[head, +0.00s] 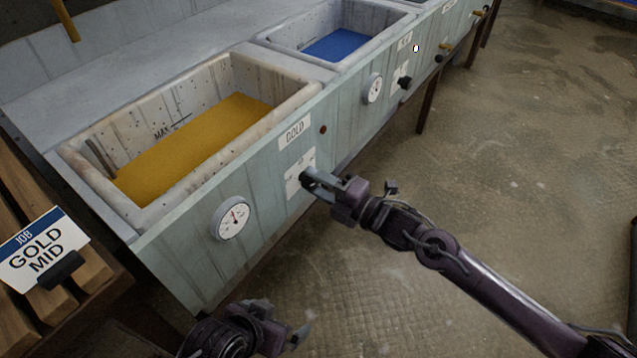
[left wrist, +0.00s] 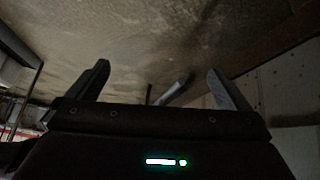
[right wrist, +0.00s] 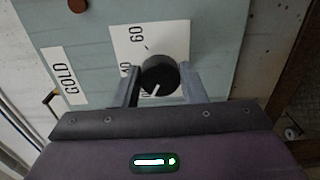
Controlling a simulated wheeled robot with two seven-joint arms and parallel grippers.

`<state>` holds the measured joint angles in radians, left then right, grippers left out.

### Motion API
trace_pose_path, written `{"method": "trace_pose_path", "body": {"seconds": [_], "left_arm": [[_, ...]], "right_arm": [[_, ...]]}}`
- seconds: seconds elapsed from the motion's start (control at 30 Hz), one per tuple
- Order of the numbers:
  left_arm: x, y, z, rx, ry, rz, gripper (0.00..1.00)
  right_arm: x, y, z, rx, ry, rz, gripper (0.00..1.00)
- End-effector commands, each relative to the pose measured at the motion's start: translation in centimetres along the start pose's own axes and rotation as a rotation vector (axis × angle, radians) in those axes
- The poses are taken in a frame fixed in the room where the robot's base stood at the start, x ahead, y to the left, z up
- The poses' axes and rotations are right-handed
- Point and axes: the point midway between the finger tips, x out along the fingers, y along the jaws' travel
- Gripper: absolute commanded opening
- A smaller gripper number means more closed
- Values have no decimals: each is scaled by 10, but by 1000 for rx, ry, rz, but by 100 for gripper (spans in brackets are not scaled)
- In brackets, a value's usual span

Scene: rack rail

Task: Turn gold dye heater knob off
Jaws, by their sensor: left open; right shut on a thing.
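The gold heater knob (right wrist: 158,76) is a black round dial with a white pointer line on a white scale plate (right wrist: 150,40). In the right wrist view it sits between the fingers of my right gripper (right wrist: 158,86), which is shut on it. The pointer slants toward the lower left of that view. In the head view my right gripper (head: 312,180) covers the knob at the gold tank's front panel. My left gripper (head: 300,335) is low at the bottom of the head view, open and empty; its spread fingers show in the left wrist view (left wrist: 160,85).
The gold tank (head: 75,152) holds yellow dye, with a "GOLD" label (head: 295,133), a red-brown button or lamp (head: 323,129) and a gauge (head: 231,219) on its front. The blue tank (head: 285,40) stands farther along. A "GOLD MID" job card (head: 42,250) is at left. Floor at right is clear.

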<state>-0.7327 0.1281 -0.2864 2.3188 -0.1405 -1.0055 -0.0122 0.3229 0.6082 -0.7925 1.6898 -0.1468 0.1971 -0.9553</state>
Motion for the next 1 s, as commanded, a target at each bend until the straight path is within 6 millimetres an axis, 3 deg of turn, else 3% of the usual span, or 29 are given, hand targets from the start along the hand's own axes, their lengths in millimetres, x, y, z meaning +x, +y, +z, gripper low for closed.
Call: {"method": "trace_pose_path", "body": {"seconds": [0.27, 0.3, 0.43, 0.77, 1.0], "left_arm": [[1, -1, -6, -1, 13, -3, 100], [1, -2, -7, -2, 15, -3, 100], [1, -2, -9, -3, 18, -4, 100], [1, -2, -8, -6, 12, -3, 100], [-3, -3, 4, -12, -50, -7, 100]], "right_arm": [[0, -1, 0, -2, 1, -3, 15], [0, -1, 0, -2, 1, -3, 42], [0, -1, 0, -1, 1, -2, 59], [-3, 0, 0, 0, 0, -2, 59], [-39, -1, 0, 1, 0, -7, 59]]}}
